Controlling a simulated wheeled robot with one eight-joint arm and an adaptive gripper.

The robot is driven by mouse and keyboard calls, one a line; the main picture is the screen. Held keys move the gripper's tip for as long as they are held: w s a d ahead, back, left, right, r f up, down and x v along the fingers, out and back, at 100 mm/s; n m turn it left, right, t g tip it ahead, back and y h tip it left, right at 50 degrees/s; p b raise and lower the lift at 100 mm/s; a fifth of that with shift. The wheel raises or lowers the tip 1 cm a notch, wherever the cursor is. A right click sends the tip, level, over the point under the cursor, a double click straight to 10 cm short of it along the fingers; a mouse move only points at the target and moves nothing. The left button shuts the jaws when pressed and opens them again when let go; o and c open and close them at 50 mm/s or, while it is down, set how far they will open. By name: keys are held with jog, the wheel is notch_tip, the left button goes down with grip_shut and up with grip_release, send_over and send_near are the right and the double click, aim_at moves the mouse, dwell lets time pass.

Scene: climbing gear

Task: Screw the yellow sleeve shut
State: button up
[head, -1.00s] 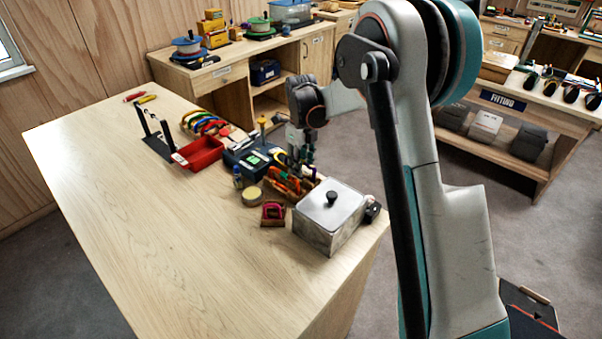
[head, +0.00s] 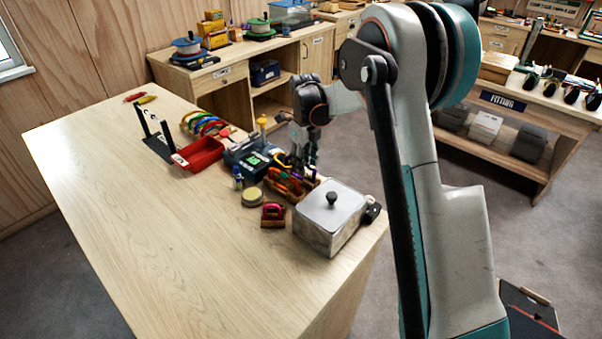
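My gripper (head: 304,160) points down over the wooden tray of tools (head: 297,192) near the right edge of the table. Its fingers are small and dark here, and I cannot tell whether they are open or hold anything. I cannot make out a yellow sleeve for certain. A yellow carabiner-like piece (head: 147,99) lies at the far left end of the table, beside a red one (head: 133,96). A yellow-topped upright piece (head: 262,121) stands behind the blue device (head: 248,153), left of my gripper.
A grey metal box with a knobbed lid (head: 330,222) stands right of the tray. A small dark red holder (head: 273,214), a round tin (head: 252,197), a red bin (head: 201,154) and a black stand (head: 160,145) are also on the table (head: 150,240). Its front is clear.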

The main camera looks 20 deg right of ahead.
jog(key=shift+r, duration=0.15)
jog(key=shift+r+p, duration=0.75)
jog(key=shift+r, duration=0.5)
jog(key=shift+a, duration=0.1)
jog(key=shift+s+a, duration=0.4)
jog(key=shift+a, duration=0.1)
jog(key=shift+f, duration=0.1)
jog(key=shift+a+f+b, duration=0.1)
jog(key=shift+f+b, duration=0.95)
jog(key=shift+f, duration=0.35)
jog(key=shift+w+d+r, duration=0.1)
jog(key=shift+w+d, duration=0.4)
jog(key=shift+d, duration=0.15)
